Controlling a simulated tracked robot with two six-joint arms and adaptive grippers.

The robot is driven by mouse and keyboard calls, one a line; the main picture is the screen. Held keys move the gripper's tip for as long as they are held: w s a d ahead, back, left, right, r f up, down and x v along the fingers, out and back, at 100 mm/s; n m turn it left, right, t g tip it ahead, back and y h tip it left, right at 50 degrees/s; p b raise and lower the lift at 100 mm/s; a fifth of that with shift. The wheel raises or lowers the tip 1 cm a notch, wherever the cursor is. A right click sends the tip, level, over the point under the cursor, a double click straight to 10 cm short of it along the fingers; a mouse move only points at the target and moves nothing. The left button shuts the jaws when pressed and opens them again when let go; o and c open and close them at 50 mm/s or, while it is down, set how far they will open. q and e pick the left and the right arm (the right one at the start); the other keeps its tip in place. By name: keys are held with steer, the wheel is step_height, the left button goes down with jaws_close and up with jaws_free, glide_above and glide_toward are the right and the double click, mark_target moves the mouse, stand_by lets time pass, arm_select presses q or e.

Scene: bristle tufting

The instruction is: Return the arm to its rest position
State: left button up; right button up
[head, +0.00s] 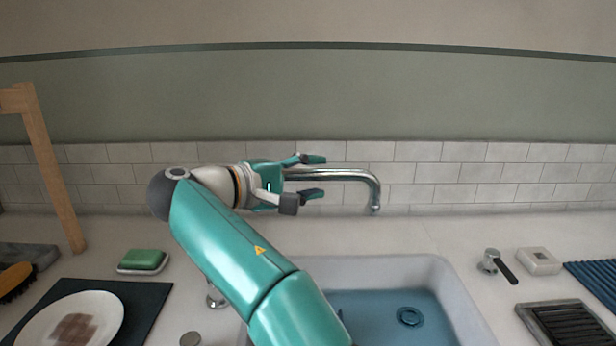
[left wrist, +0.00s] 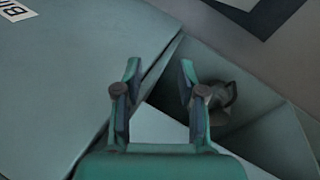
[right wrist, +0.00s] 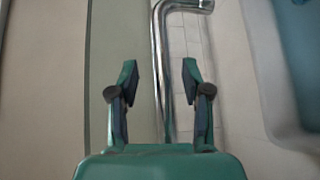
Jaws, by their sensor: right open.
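My right arm (head: 240,260) is teal and reaches up from the bottom of the head view. Its gripper (head: 316,176) points right, open and empty, in front of the tiled wall. The chrome tap (head: 374,187) appears just beyond its fingers in the head view. In the right wrist view the open right gripper (right wrist: 160,78) shows with the tap's pipe (right wrist: 158,50) running between and past the fingertips; contact cannot be told. My left gripper (left wrist: 156,82) shows only in the left wrist view, open with nothing between its fingers.
The sink (head: 440,275) is at the lower middle, partly behind my arm. A plate (head: 40,325) on a dark mat (head: 150,300), a green sponge (head: 142,259) and a wooden frame (head: 50,165) are left. A lever (head: 490,262) and black rack (head: 565,325) are right.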

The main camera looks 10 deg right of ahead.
mark_target(304, 179)
steer(key=s+a+f+n+t, duration=0.1)
steer(key=a+t, duration=0.1)
steer(key=a, duration=0.4)
steer(key=shift+a+y, duration=0.3)
steer(key=shift+a, duration=0.1)
steer(key=x, duration=0.6)
steer(key=shift+w+d+r, duration=0.15)
steer(key=shift+d+r, duration=0.1)
steer(key=shift+d, duration=0.15)
steer(key=shift+w+d, duration=0.25)
steer(key=shift+d, duration=0.25)
